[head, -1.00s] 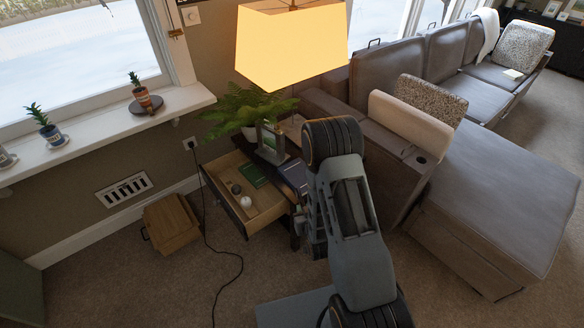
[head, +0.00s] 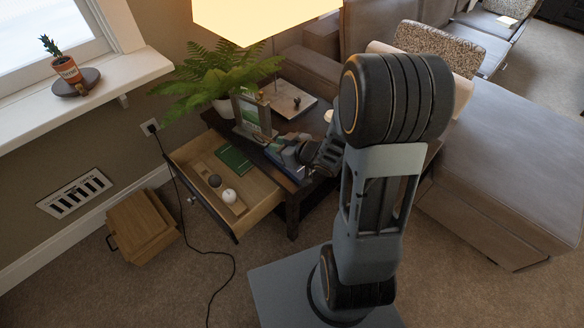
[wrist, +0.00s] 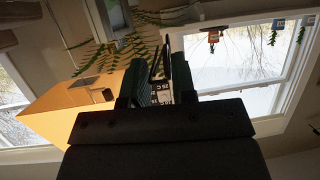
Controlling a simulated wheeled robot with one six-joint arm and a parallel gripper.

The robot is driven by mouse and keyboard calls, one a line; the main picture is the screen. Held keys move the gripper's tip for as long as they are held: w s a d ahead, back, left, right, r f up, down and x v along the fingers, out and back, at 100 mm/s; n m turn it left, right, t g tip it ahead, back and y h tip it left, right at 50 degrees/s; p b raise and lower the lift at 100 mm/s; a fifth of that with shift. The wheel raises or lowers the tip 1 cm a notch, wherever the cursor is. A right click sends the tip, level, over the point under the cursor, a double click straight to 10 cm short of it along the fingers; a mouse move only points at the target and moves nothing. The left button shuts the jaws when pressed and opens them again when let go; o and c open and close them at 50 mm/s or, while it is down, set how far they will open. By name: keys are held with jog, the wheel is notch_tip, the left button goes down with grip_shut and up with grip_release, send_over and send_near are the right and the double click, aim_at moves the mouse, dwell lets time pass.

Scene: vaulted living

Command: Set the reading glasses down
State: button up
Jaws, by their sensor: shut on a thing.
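My gripper (wrist: 158,84) is shut on a thin dark object, seen edge-on between its fingers in the wrist view; this seems to be the reading glasses (wrist: 167,60), though lenses and frame are hard to make out. In the head view my gripper (head: 288,141) is small and partly hidden by my own wrist, over the dark side table (head: 292,200) beside the sofa. The glasses cannot be made out clearly there. A blue book (head: 285,160) lies on the table just below the gripper.
A picture frame (head: 250,117), a potted fern (head: 218,80) and a light tray (head: 292,101) crowd the tabletop under the lamp (head: 262,18). The drawer (head: 254,208) is open, holding a green book (head: 235,159) and two balls. A wooden box (head: 143,226) stands on the floor.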

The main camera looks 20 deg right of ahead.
jog(key=s+f+b, duration=0.1)
jog(key=s+d+f+n+y+b, duration=0.1)
jog(key=b, duration=0.1)
jog(key=s+d+f+n+g+b, duration=0.1)
jog(key=s+b, duration=0.1)
jog(key=shift+d+y, duration=0.15)
jog(key=shift+y, duration=0.25)
jog(key=shift+w, duration=0.1)
jog(key=w+d+f+b, duration=0.2)
jog(key=w+d+f, duration=0.1)
jog(key=w+d+f+b, duration=0.2)
jog(key=w+f, duration=0.1)
jog(key=w+d+f+b, duration=0.2)
jog(key=w+d+f, duration=0.1)
jog(key=w, duration=0.1)
jog(key=shift+d+f, duration=0.1)
jog(key=shift+d, duration=0.2)
jog(key=shift+w+d+f, duration=0.1)
jog(key=shift+f, duration=0.1)
jog(key=shift+w+d+f+b, duration=0.15)
jog(key=shift+f+b, duration=0.5)
jog(key=shift+f, duration=0.85)
jog(key=shift+f, duration=0.15)
